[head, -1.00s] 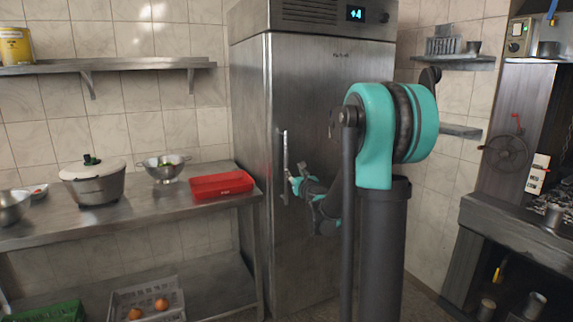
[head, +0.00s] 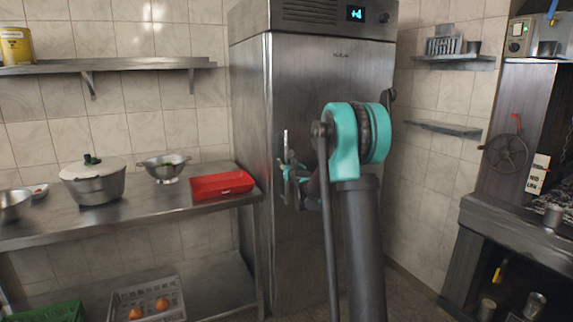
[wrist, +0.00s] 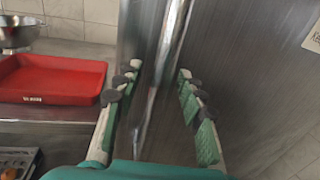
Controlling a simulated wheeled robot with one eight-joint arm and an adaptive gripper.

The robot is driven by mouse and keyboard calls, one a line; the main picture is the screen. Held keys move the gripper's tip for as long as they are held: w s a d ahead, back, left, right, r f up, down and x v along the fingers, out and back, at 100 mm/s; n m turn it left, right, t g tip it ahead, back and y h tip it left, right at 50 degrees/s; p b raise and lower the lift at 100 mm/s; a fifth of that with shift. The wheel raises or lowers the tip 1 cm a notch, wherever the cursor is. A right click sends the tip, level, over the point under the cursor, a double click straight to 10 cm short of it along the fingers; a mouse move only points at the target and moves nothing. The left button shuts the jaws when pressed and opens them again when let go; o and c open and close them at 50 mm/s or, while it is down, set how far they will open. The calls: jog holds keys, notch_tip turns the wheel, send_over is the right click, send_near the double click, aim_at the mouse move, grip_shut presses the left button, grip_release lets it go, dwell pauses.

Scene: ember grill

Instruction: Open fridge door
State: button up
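The fridge (head: 350,90) is a tall stainless steel cabinet with a lit display at its top. Its door is shut. The door handle is a vertical metal bar (head: 285,147) near the door's left edge. In the wrist view the handle (wrist: 161,80) runs between the two fingers of my gripper (wrist: 158,80). The fingers stand apart on either side of the bar, with gaps visible, so the gripper is open around it. In the head view my gripper (head: 288,180) is at the handle's lower part, which it partly hides.
A steel table (head: 130,218) stands left of the fridge. A red tray (head: 222,185), a colander (head: 164,168) and a lidded pot (head: 95,186) are on it. The red tray (wrist: 52,80) lies close to my gripper's left. A grill (head: 500,225) stands at the right.

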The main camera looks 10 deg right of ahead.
grip_shut()
jog(key=shift+s+d, duration=0.1)
dwell(0.4)
